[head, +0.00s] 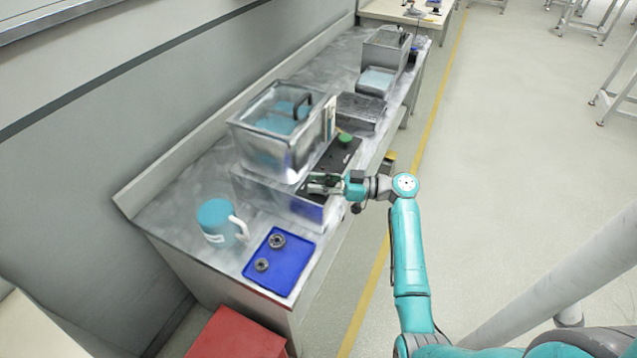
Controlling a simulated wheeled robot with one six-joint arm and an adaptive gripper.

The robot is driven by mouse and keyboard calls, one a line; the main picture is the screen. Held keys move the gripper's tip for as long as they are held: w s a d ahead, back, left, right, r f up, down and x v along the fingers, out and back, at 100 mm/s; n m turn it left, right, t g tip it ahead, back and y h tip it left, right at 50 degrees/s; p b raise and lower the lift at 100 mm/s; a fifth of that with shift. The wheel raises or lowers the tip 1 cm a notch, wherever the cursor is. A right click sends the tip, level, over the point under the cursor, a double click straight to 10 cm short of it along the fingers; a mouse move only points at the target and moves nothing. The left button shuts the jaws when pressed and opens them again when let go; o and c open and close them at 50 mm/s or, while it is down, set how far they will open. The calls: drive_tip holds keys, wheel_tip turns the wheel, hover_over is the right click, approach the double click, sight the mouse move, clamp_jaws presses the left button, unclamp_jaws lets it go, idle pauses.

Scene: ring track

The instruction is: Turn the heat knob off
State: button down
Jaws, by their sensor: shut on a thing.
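A steel bath unit with a clear-walled tank (262,148) of blue liquid stands on the bench. A dark control panel (338,157) runs along its right side, with a green knob (345,139) near the far end. My gripper (316,183) is at the near end of this panel, reaching in from the right. It is shut on the heat knob, which the fingers hide. The knob's angle and markings cannot be made out.
A teal-and-white mug (214,222) and a blue tray (277,279) with two metal rings sit on the near bench end. A second, smaller bath (378,80) stands farther back. A red box (235,335) is below the bench.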

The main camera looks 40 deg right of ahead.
drive_tip(key=shift+n+g+y, duration=0.7)
drive_tip(key=shift+y, duration=0.1)
drive_tip(key=shift+f+g, duration=0.1)
drive_tip(key=shift+g, duration=0.2)
drive_tip(key=c, duration=0.8)
unclamp_jaws()
drive_tip(key=v, duration=1.2)
drive_tip(key=shift+f, duration=0.15)
